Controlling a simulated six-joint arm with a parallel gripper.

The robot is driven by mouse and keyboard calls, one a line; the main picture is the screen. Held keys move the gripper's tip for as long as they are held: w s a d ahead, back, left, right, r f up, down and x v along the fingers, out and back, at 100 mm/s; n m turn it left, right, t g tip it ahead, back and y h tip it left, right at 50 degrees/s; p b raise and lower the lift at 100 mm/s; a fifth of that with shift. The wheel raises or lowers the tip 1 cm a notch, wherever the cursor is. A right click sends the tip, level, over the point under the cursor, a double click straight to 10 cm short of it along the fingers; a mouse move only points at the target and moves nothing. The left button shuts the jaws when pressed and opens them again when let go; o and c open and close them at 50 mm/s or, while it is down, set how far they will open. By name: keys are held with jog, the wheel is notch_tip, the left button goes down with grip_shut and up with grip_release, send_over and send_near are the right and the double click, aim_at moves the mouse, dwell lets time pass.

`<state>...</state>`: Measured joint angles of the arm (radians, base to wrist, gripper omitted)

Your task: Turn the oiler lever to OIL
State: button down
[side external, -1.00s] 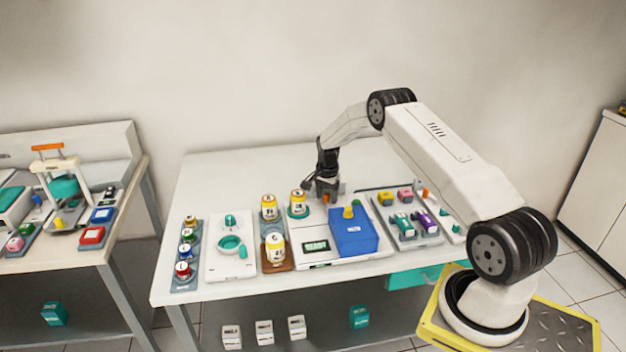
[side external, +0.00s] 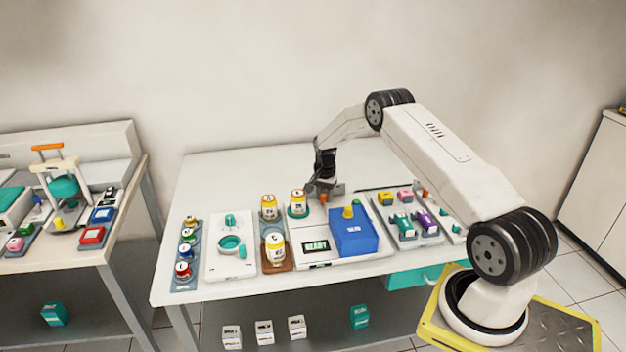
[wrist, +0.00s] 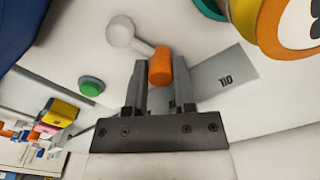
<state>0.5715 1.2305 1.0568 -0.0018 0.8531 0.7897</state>
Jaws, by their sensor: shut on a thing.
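The oiler lever has a white arm with a round end (wrist: 120,32) and an orange knob (wrist: 160,66) in the wrist view. My gripper (wrist: 160,78) is shut on the orange knob, with one dark finger on each side. A grey plate marked OIL (wrist: 212,76) lies beside the right finger. A second marking near the fingers is partly hidden. In the side view my gripper (side external: 322,190) is low at the back of the white unit, and the orange knob (side external: 323,198) shows just below it.
A blue box (side external: 353,236) stands on the white unit, right of a display reading READY (side external: 317,246). A green button (wrist: 91,86) is near the lever. The table's back is clear.

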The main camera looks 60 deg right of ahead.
aim_at(317, 209)
jog(key=a+n, duration=0.1)
jog(key=n, duration=0.1)
jog(key=w+a+n, duration=0.1)
jog(key=n, duration=0.2)
jog(key=shift+a, duration=0.15)
jog(key=n, duration=0.2)
jog(key=shift+a+n, duration=0.3)
jog(key=shift+a, duration=0.1)
jog(key=shift+s+a, duration=0.1)
jog(key=shift+s+a+f+n, duration=0.1)
jog(key=shift+s+f+n, duration=0.05)
jog(key=shift+n, duration=0.15)
jog(key=shift+c, duration=2.4)
grip_release()
jog(key=shift+d, duration=0.2)
jog(key=shift+r, duration=0.65)
notch_tip(317, 209, up, 7)
jog(key=shift+f, duration=0.2)
